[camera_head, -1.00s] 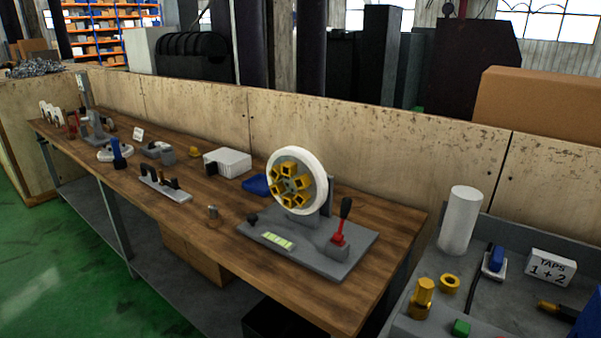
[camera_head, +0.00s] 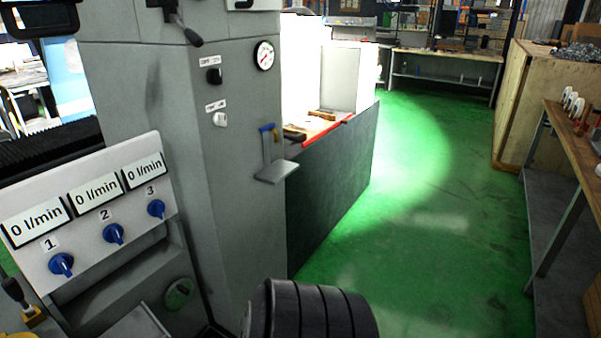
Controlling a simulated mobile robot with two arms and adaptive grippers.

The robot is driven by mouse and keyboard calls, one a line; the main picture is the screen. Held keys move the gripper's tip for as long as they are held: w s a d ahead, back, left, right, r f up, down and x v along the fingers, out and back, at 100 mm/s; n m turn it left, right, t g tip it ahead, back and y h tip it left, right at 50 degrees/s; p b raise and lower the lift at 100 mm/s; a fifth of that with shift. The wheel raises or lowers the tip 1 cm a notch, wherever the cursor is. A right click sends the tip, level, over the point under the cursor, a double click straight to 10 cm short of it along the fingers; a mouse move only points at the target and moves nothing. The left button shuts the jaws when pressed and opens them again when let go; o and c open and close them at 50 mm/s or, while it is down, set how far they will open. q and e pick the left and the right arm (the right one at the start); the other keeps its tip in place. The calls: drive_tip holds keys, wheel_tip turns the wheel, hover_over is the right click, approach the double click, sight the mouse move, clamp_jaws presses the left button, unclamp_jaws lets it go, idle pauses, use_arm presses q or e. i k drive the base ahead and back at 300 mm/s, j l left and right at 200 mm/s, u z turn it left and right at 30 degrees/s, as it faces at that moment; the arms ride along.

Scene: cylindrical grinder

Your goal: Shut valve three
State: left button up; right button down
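Valve three (camera_head: 156,208) is a small blue knob at the right end of a sloped light-grey panel (camera_head: 75,240) at the left. The number 3 stands above it, and the display (camera_head: 143,170) over that reads 0 l/min. Blue valve two (camera_head: 114,233) and blue valve one (camera_head: 61,264) sit in the same row to its left, each under a display that also reads 0 l/min. The exact turn of each knob is hard to read at this size. Neither of my grippers is in view.
A tall grey machine cabinet (camera_head: 190,130) with a round gauge (camera_head: 263,55) and small switches stands right of the panel. A small grey shelf (camera_head: 276,171) juts from it. Green floor (camera_head: 420,210) lies open to the right, up to a wooden workbench (camera_head: 575,140) at the right edge.

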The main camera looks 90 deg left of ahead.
sight(156, 208)
drive_tip(key=u, duration=3.7)
